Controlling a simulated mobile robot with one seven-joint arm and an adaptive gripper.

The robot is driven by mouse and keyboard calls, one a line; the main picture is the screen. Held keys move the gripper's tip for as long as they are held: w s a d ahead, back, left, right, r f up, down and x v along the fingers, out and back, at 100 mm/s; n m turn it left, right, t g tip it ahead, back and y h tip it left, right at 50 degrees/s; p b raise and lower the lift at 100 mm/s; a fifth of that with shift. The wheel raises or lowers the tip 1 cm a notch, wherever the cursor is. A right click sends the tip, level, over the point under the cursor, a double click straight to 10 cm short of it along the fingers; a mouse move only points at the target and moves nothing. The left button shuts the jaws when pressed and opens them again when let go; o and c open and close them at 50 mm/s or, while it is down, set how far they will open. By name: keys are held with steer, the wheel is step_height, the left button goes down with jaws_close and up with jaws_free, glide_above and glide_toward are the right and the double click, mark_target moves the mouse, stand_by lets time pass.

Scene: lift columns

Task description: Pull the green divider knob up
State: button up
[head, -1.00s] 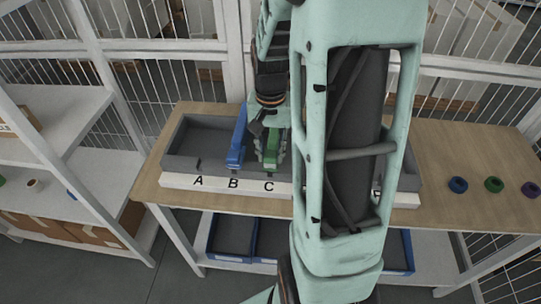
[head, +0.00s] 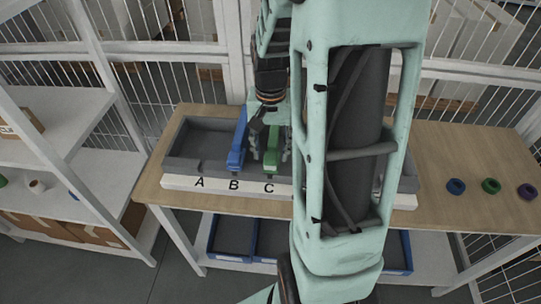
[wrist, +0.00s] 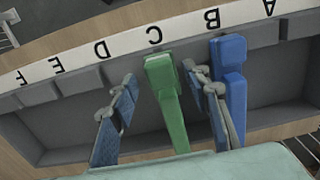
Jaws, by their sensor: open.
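The green divider knob (head: 271,152) stands at the slot labelled C of the grey bin (head: 190,150) on the table. In the wrist view it is a long green bar (wrist: 170,100) with a blockier head near the letter strip. My gripper (wrist: 160,80) is open, with one finger on each side of the green bar. The right finger in the wrist view lies between the green and blue bars. I cannot tell whether either finger touches the green bar. In the head view my arm partly hides the gripper (head: 271,148).
A blue divider (head: 237,145) stands close by at B, almost against one finger in the wrist view. Blue (head: 456,186), green (head: 491,186) and purple (head: 527,191) rings lie on the table's right. Shelves (head: 70,125) stand left.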

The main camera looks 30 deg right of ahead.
mark_target(271, 156)
step_height(271, 156, up, 7)
steer(key=p, duration=0.5)
steer(key=shift+r, duration=0.15)
